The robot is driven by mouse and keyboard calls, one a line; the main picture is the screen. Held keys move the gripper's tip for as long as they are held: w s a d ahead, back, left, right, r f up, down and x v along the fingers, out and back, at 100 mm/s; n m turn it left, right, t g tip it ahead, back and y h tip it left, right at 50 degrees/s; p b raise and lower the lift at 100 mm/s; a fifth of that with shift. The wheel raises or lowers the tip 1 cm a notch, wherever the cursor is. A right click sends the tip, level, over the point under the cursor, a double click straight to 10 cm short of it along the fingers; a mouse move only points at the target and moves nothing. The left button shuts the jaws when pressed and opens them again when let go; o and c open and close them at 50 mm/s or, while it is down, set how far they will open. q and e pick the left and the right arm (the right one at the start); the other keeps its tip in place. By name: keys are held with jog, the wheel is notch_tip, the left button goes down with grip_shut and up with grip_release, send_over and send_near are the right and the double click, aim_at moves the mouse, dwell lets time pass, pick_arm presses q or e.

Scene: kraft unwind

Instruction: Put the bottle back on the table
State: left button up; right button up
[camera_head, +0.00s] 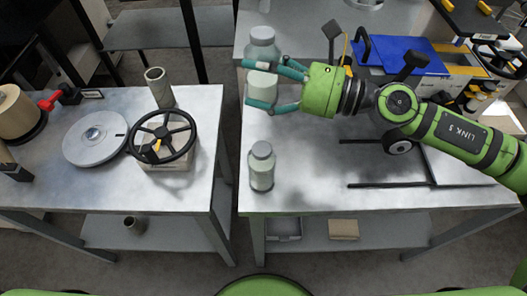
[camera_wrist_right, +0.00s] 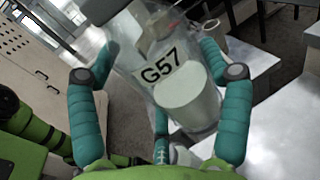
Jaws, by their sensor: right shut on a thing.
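My right gripper (camera_head: 256,84) is shut on a clear bottle (camera_head: 262,52) with a grey cap and pale contents. The teal fingers wrap around its body. The bottle is roughly upright in the head view, over the left edge of the right table (camera_head: 310,190), and looks raised above the tabletop. In the right wrist view the bottle (camera_wrist_right: 178,95) sits between the fingers and its label reads "G57". A second, similar capped bottle (camera_head: 262,168) stands upright on the right table, nearer the front edge. My left gripper is not in view.
A gap separates the right table from the left table (camera_head: 100,185), which carries a handwheel (camera_head: 162,137), a grey disc (camera_head: 95,138) and a tube (camera_head: 159,87). A blue panel (camera_head: 400,53) lies at the back right. The right table's front middle is bare between the standing bottle and dark bars (camera_head: 390,185).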

jog(key=shift+w+f+g, duration=0.1)
jog(key=shift+f+g, duration=0.15)
jog(key=shift+g, duration=0.05)
jog(key=shift+n, duration=0.3)
jog(key=shift+f+b, duration=0.65)
jog(key=shift+f, duration=8.3)
